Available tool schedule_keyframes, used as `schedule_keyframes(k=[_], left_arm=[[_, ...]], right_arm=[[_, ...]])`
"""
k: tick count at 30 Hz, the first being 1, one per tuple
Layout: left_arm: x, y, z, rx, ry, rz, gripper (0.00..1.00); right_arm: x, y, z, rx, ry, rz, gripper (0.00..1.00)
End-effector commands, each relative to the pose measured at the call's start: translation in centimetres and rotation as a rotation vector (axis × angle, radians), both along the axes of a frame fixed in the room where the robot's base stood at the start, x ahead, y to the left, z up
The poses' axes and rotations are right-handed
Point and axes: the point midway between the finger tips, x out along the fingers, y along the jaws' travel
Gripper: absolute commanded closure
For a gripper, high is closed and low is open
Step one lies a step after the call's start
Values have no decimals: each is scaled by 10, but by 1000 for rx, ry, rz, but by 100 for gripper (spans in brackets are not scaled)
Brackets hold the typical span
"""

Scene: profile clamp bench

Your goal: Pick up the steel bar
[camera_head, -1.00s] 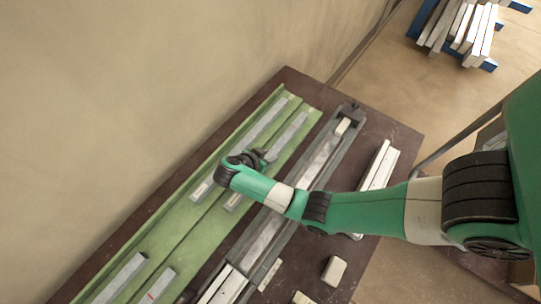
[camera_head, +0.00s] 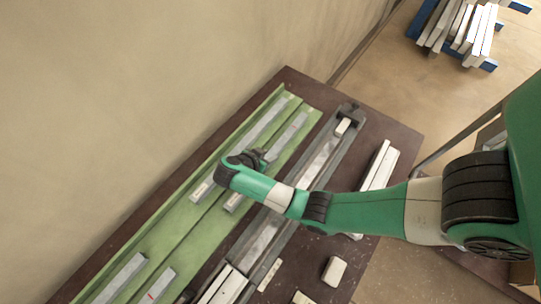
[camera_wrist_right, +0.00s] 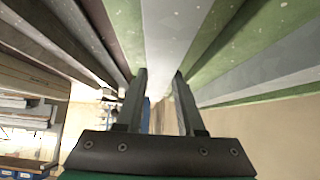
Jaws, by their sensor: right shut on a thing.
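The steel bar (camera_head: 290,132) is a long grey bar lying along the green rack, in the row nearer the clamp. My right gripper (camera_head: 262,158) is over its middle, and the wrist hides part of the bar. In the right wrist view the bar (camera_wrist_right: 170,35) runs between the two dark fingers of my right gripper (camera_wrist_right: 160,78), which are shut on it. The bar still appears to lie in the rack. My left gripper is not in view.
A second grey bar (camera_head: 262,125) lies in the row nearer the wall. More short bars (camera_head: 122,277) lie lower on the green rack (camera_head: 195,232). The long grey clamp (camera_head: 333,143) runs alongside. White blocks (camera_head: 334,271) and white profiles (camera_head: 380,165) lie right of the clamp.

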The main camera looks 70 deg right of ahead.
Motion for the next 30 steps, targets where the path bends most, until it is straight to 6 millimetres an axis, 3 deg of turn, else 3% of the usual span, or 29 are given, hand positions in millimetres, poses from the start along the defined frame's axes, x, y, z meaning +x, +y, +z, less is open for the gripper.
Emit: schedule_keyframes(k=[14,20,25,28,30], left_arm=[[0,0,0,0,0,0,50],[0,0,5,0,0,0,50],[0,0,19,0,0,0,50],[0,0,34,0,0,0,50],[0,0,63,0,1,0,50]], right_arm=[[1,0,1,-2,-2,0,100],[1,0,10,-2,-2,0,100],[1,0,37,-1,-5,-1,100],[-5,17,60,-1,-3,4,100],[-10,26,82,-1,1,5,100]])
